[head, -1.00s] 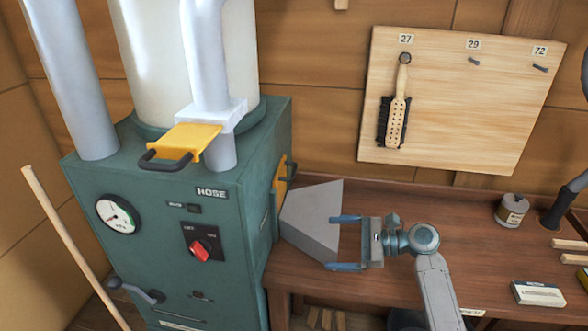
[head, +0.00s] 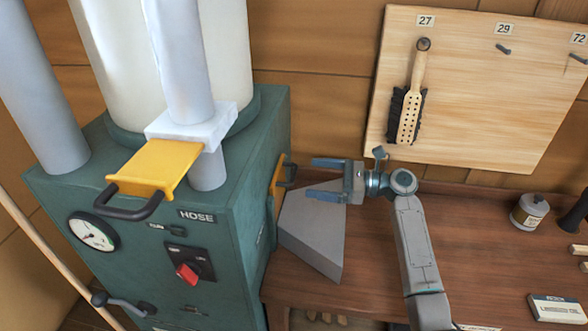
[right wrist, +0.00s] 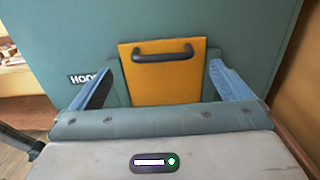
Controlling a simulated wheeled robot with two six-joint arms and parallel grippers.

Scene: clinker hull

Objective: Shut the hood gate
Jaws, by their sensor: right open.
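The hood gate is a yellow plate (head: 278,184) with a dark bar handle, on the right side of the green machine. In the right wrist view the yellow plate (right wrist: 168,82) faces me, its handle (right wrist: 163,54) near its top edge. A label beside it, starting "HOO" (right wrist: 84,78), is partly hidden by a finger. My right gripper (head: 312,178) is open and empty, its blue fingers pointing left at the gate, a little short of the handle. In the right wrist view the fingers (right wrist: 162,80) appear on either side of the plate. My left gripper is not in view.
A second yellow gate (head: 155,168), above the HOSE label (head: 198,216), sticks out of a white pipe collar. A grey wedge-shaped hood (head: 316,232) lies below my right gripper, beside the machine. The bench (head: 465,240) is clear in the middle. A brush (head: 411,100) hangs behind.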

